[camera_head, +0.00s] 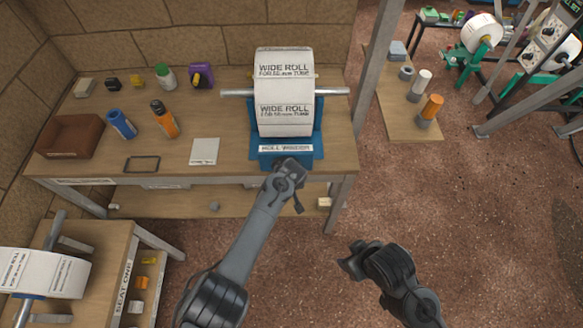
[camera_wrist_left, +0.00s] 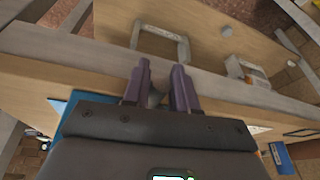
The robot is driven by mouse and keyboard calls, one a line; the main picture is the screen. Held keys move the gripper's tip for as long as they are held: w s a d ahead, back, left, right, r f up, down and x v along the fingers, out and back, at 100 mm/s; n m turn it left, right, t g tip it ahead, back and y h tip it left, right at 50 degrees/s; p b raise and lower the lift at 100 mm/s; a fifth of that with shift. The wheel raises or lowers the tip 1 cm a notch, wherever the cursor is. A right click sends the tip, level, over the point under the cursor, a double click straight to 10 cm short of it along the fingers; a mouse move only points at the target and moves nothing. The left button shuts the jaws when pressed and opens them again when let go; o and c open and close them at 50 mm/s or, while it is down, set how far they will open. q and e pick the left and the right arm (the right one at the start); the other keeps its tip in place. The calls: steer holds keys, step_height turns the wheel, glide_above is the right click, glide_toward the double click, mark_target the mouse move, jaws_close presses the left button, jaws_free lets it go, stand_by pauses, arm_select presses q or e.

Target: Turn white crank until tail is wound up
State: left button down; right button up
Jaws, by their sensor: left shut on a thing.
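A large white paper roll (camera_head: 285,92) printed "WIDE ROLL" rests on a metal rod in the blue roll winder (camera_head: 308,138). Printed paper shows down its front; I cannot make out a separate loose tail. My left gripper (camera_head: 292,170) is at the winder's front base, below its label. In the left wrist view its dark fingers (camera_wrist_left: 160,88) are close together on a small greyish piece (camera_wrist_left: 154,98), apparently the white crank, mostly hidden by the gripper. My right gripper (camera_head: 354,258) hangs over the floor, away from the winder; its opening is unclear.
The wooden bench (camera_head: 95,120) holds a brown box (camera_head: 72,136), a blue bottle (camera_head: 122,124), an orange bottle (camera_head: 163,119) and a grey frame (camera_head: 142,164). A smaller table with another roll (camera_head: 45,272) stands at the lower left.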

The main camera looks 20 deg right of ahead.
arm_select(q)
steer(key=shift+s+d+f, duration=0.25)
steer(key=shift+s+d, duration=0.05)
steer(key=y+b, duration=0.1)
steer(key=b, duration=0.1)
steer(key=a+t+y+b, duration=0.1)
steer(key=b, duration=0.1)
steer(key=w+y+b, duration=0.1)
steer(key=b, duration=0.1)
steer(key=shift+a+r+m+t+y+b, duration=0.25)
steer(key=shift+r+m+t+y+b, duration=0.05)
steer(key=shift+r+b, duration=0.1)
stand_by(0.4)
steer(key=shift+w+b, duration=0.1)
steer(key=shift+b, duration=0.55)
steer(key=shift+w+a+r+m+t+y+b, duration=0.1)
steer(key=shift+a+t+y+b, duration=0.35)
steer(key=shift+b, duration=1.2)
steer(key=shift+s+r+m+y+b, duration=0.15)
steer(key=shift+y+b, duration=0.6)
steer(key=shift+b, duration=0.95)
steer(key=shift+w+a+r+m+t+y+b, duration=0.2)
steer(key=shift+y+b, duration=0.4)
steer(key=shift+b, duration=1.05)
